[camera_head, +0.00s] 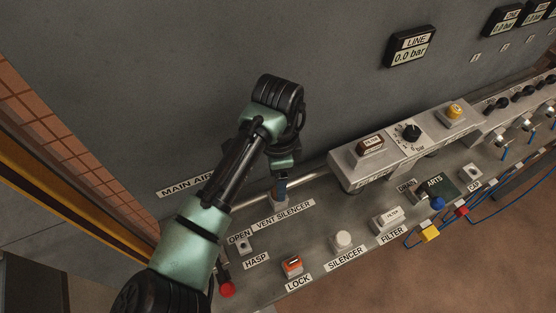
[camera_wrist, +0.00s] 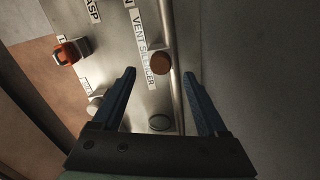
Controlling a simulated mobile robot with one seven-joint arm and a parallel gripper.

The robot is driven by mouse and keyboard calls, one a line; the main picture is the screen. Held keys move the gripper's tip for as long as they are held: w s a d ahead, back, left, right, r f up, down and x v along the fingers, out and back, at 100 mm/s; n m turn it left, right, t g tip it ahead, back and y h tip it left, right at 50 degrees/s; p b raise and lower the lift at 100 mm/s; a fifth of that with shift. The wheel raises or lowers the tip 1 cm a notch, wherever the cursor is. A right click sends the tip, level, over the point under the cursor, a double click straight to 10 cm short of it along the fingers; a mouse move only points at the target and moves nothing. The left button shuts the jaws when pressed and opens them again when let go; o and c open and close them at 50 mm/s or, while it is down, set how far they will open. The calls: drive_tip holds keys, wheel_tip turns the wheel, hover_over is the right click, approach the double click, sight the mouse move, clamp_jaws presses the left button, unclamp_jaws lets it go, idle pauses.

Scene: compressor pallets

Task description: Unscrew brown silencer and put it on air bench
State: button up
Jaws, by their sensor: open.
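The round brown silencer (camera_wrist: 161,63) sits beside the VENT SILENCER label in the wrist view, close to a pipe. My gripper (camera_wrist: 158,74) is open and empty there, its two blue fingers pointing toward the silencer, one on each side. I cannot tell how deep the fingers reach around it. In the head view my gripper (camera_head: 281,187) is pointed down just above the VENT SILENCER label, and it hides the brown silencer. The grey air bench (camera_head: 330,208) runs along the wall with labelled places on it.
A white silencer (camera_head: 343,240) stands by the SILENCER label, an orange lock (camera_head: 292,265) by LOCK, and a white filter (camera_head: 387,218) by FILTER. A raised regulator box (camera_head: 400,150) stands right of my gripper. A red knob (camera_head: 227,289) is at the lower left.

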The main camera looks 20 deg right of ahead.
drive_tip(key=shift+f, duration=2.4)
clamp_jaws()
drive_tip(key=shift+n, duration=1.8)
drive_tip(key=shift+s+d+n, duration=0.1)
drive_tip(key=shift+n, duration=1.8)
